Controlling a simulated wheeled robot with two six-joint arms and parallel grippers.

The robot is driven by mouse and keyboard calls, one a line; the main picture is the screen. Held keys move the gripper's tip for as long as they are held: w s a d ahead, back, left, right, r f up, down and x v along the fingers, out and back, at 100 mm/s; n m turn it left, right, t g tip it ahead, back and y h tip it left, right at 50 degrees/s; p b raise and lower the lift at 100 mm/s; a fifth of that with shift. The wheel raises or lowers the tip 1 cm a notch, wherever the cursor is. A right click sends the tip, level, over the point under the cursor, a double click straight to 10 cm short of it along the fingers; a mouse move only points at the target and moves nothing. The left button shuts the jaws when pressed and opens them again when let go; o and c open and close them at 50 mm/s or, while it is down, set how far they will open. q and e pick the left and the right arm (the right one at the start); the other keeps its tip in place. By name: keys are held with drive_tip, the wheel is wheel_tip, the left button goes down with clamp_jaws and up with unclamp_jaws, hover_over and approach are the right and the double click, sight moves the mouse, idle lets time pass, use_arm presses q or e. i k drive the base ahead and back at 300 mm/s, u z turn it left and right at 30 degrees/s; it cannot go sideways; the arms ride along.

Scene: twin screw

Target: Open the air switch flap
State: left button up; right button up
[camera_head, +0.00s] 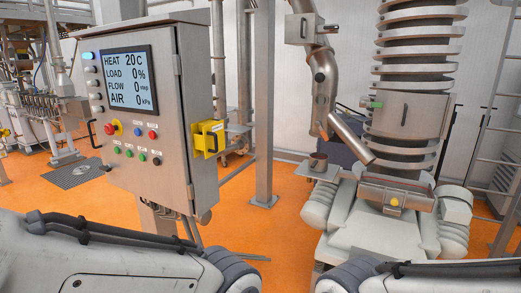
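A grey control cabinet (140,184) stands left of centre. A yellow box (207,139) is fixed to its right side; it looks like the air switch with its flap, though no label is readable. Its cover looks closed, but it is too small to be certain. My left arm crosses the bottom left and my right arm the bottom right, both below and apart from the yellow box. Neither gripper is in view.
Below the display are several buttons and a red knob (110,129). A grey post (263,105) stands right of the yellow box. A spiral machine (409,75) with a pipe (325,80) and a metal tray stands on the right.

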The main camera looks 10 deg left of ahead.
sight(212, 142)
drive_tip(key=z, duration=0.2)
drive_tip(key=k, duration=0.6)
drive_tip(key=z, duration=0.65)
drive_tip(key=i, duration=1.6)
drive_tip(key=u, duration=0.85)
